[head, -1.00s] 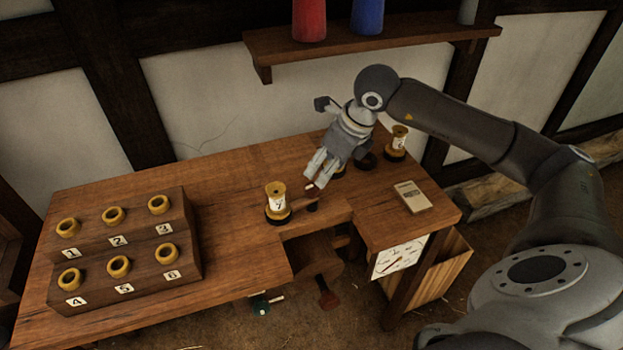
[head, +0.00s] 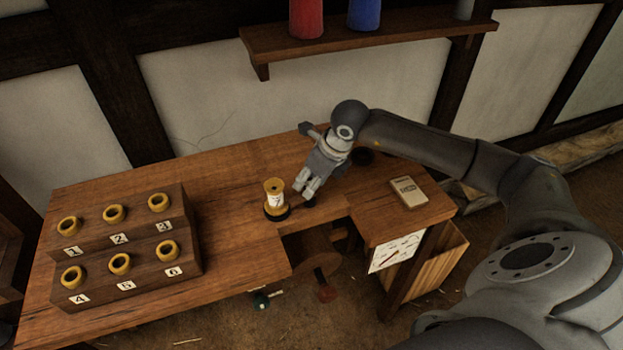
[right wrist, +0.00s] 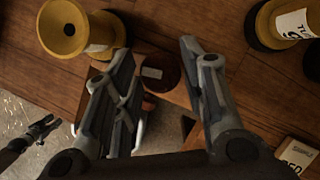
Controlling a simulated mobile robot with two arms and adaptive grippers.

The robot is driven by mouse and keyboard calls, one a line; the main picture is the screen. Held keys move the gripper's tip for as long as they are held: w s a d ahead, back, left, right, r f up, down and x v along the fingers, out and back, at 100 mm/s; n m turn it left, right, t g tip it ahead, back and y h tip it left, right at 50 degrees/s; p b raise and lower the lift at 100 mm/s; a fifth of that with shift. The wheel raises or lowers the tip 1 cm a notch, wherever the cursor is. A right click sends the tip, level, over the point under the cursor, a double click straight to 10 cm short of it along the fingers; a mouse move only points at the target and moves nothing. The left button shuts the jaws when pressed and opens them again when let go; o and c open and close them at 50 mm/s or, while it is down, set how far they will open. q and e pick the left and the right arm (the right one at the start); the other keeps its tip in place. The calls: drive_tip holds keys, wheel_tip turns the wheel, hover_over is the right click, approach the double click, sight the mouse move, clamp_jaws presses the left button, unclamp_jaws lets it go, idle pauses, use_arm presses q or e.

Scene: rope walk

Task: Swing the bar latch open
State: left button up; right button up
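My right gripper (head: 304,190) points down over the worktable, right of a yellow spool (head: 274,194) on a dark base. In the right wrist view, the same gripper (right wrist: 166,62) is open, its fingers well apart. Between them is a dark reddish round piece with a small pale label (right wrist: 151,73), apparently on the latch. I cannot tell whether a finger touches it. The bar itself is mostly hidden by the fingers, so its angle is unclear. A dark forked shape (right wrist: 40,130), perhaps my left gripper, shows low at left in the right wrist view.
A stepped wooden rack (head: 190,235) with several numbered yellow rings stands at left. Another spool (right wrist: 280,25) stands near the right finger. A wall shelf (head: 370,42) hangs behind.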

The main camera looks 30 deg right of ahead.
drive_tip(key=c, duration=0.5)
drive_tip(key=n+b, duration=0.2)
drive_tip(key=shift+d+f+y+b, duration=0.1)
drive_tip(key=shift+f+y+b, duration=0.1)
drive_tip(key=shift+y+b, duration=0.15)
drive_tip(key=n+g+y+b, duration=0.1)
drive_tip(key=n+b, duration=0.1)
drive_tip(key=n, duration=0.1)
drive_tip(key=shift+w, duration=0.1)
drive_tip(key=n+g+y+b, duration=0.1)
drive_tip(key=n+b, duration=0.1)
drive_tip(key=n, duration=0.2)
drive_tip(key=shift+w+r, duration=0.1)
drive_tip(key=shift+r, duration=0.05)
drive_tip(key=shift+n+g+b, duration=0.8)
drive_tip(key=shift+n+g, duration=0.2)
drive_tip(key=shift+n, duration=1.2)
